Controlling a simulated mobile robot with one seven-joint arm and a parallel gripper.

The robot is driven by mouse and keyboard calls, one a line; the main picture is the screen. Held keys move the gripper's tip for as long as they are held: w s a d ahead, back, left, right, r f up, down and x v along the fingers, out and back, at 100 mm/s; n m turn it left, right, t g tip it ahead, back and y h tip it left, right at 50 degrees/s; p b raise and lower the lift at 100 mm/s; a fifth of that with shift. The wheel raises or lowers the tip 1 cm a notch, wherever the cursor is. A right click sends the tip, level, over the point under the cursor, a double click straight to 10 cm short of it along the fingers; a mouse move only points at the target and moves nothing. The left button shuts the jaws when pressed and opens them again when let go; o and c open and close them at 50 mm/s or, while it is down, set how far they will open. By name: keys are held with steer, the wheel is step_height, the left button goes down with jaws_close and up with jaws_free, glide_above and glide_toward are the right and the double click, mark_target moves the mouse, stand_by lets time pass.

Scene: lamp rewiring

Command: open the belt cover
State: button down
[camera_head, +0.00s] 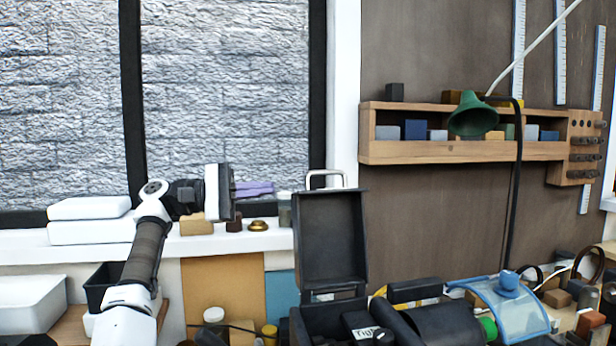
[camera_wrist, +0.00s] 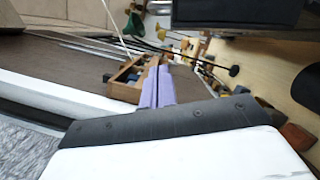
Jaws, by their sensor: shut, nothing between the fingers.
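The belt cover (camera_head: 330,238) looks like the black, box-shaped lid standing upright at the rear of the dark bench machine (camera_head: 430,328). Its hollow inner side faces the head camera, so it looks swung open. My gripper (camera_head: 268,188) has purple fingers and is to the left of the cover's top edge, in front of the window sill. The fingers are shut and empty, and no contact with the cover shows. In the wrist view the purple fingers (camera_wrist: 157,85) lie together. A dark panel (camera_wrist: 235,12) fills the top right there; I cannot tell whether it is the cover.
A clear blue-edged shield (camera_head: 515,308) is at the machine's right. A green lamp shade (camera_head: 472,115) hangs before the wooden wall shelf (camera_head: 440,152). Jars and small blocks stand on the white sill (camera_head: 190,245). Free air lies above the machine right of the cover.

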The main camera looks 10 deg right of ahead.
mark_target(321, 175)
steer(key=s+d+r+p, duration=0.1)
steer(key=d, duration=0.2)
steer(key=s+d+p, duration=0.1)
steer(key=s+d, duration=0.1)
steer(key=d, duration=0.1)
steer(key=s+d+r+p, duration=0.1)
steer(key=s+d, duration=0.1)
steer(key=d, duration=0.1)
steer(key=shift+r, duration=0.3)
steer(key=shift+s+r, duration=0.15)
steer(key=shift+s, duration=0.25)
steer(key=shift+s, duration=0.2)
steer(key=s+m+b, duration=0.1)
steer(key=s, duration=0.1)
steer(key=s+r+m+b, duration=0.1)
steer(key=s+b, duration=0.1)
steer(key=s+m+y+b, duration=0.1)
steer(key=s+m+b, duration=0.1)
steer(key=shift+s+r, duration=0.35)
steer(key=shift+s, duration=0.1)
